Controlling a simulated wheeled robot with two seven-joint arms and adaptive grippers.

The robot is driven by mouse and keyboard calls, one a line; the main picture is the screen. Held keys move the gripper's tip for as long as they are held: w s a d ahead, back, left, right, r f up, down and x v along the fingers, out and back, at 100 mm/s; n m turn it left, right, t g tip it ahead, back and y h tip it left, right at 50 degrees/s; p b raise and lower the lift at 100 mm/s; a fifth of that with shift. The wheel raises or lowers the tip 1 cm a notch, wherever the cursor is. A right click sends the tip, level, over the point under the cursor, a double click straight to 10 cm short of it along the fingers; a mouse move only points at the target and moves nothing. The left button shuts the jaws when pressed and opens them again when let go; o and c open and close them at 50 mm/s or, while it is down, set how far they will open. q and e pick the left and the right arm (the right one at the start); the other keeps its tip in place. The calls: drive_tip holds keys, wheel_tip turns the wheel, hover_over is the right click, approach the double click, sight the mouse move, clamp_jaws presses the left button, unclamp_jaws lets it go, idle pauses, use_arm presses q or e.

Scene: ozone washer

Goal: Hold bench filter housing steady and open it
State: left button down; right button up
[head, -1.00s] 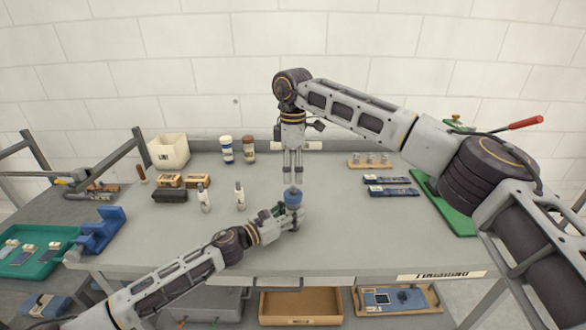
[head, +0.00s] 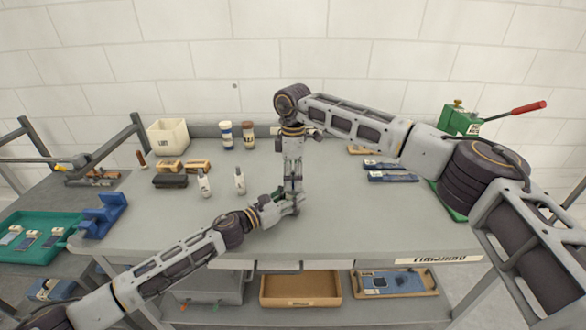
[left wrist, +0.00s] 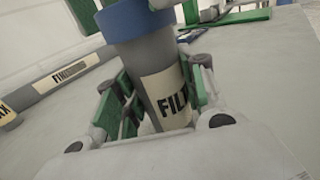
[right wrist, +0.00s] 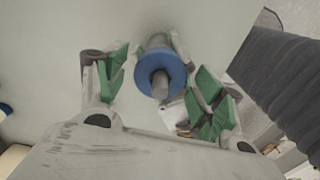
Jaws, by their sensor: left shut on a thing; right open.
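The filter housing has a grey body (left wrist: 158,95) with a partly visible label and a blue cap (right wrist: 160,72) with a grey knob on top. My left gripper (head: 288,202) is shut around the body, with green pads on both sides in the left wrist view. My right gripper (head: 293,182) points down from above. Its open fingers stand either side of the blue cap in the right wrist view, with gaps visible. In the head view the grippers hide most of the housing. The cap is seated on the body.
Two small white bottles (head: 204,184) (head: 240,181), dark and tan blocks (head: 170,181) and a white bin (head: 168,138) stand left of the grippers. Blue flat packs (head: 392,176) and a green press (head: 460,121) with a red lever are at right. The front middle bench is clear.

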drive_tip(key=shift+f, duration=0.15)
drive_tip(key=shift+c, duration=0.4)
drive_tip(key=c, duration=1)
